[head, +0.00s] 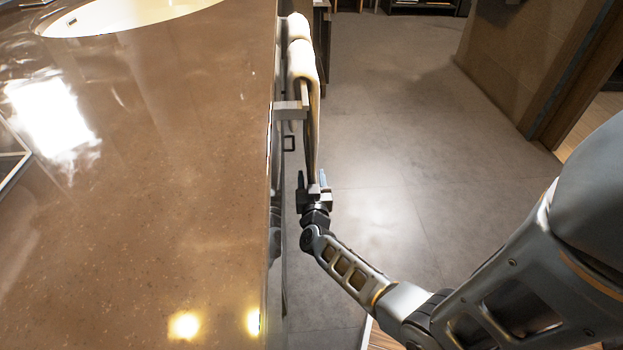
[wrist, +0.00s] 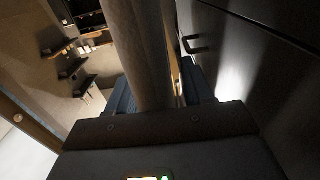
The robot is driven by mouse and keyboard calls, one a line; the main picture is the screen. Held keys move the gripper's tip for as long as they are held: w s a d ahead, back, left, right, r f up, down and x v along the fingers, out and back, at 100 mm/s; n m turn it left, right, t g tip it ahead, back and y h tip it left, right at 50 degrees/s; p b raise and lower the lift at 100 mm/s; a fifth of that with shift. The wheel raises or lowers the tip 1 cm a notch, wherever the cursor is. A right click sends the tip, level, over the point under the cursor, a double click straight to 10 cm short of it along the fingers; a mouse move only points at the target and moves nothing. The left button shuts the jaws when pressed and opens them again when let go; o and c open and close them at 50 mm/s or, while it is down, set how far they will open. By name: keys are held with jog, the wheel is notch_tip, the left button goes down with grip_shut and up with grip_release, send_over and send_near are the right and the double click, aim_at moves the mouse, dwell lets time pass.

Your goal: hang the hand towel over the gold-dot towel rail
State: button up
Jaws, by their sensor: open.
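A cream towel (head: 302,62) lies over a rail at the side of the counter. Its top shows as rounded folds, and I cannot tell whether these belong to one towel or two. A narrow strip hangs down toward my gripper (head: 313,182). My gripper is open, with one finger on each side of that strip. In the wrist view a brownish, shaded cloth panel (wrist: 143,50) stands between the two dark blue fingertips (wrist: 160,92). Contact with the fingers cannot be told. The rail is mostly hidden under the cloth; a grey bracket (head: 290,110) shows beside it. No gold dot can be made out.
The brown stone counter (head: 150,190) with a sink (head: 120,15) fills the left. Dark cabinet fronts (wrist: 245,60) with a handle (wrist: 195,45) stand close on the right in the wrist view. The grey floor (head: 400,130) is open to the right.

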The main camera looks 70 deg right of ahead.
jog(key=p+v, duration=0.3)
jog(key=v, duration=0.4)
jog(key=shift+s+a, duration=0.15)
jog(key=shift+a, duration=0.2)
jog(key=shift+a, duration=0.1)
jog(key=s+a+r+n+t+y, duration=0.3)
jog(key=s+a+r+n+y, duration=0.15)
jog(key=a+r, duration=0.4)
jog(key=s+a+r+n+t+y, duration=0.35)
jog(key=s+a+r+y, duration=0.2)
jog(key=a, duration=0.55)
jog(key=s+a+r+n+t+y, duration=0.3)
jog(key=s+a+r+n+y, duration=0.15)
jog(key=a+r, duration=0.45)
jog(key=s+a+r+y+p, duration=0.1)
jog(key=r+p, duration=1)
jog(key=r, duration=0.2)
jog(key=s+a+r+n+g+y+p, duration=0.1)
jog(key=a+r+p, duration=0.1)
jog(key=r+p, duration=0.9)
notch_tip(320, 180, up, 2)
jog(key=shift+s+a+r, duration=0.2)
jog(key=shift+s+r, duration=0.05)
jog(key=shift+g, duration=0.25)
jog(key=shift+c, duration=0.8)
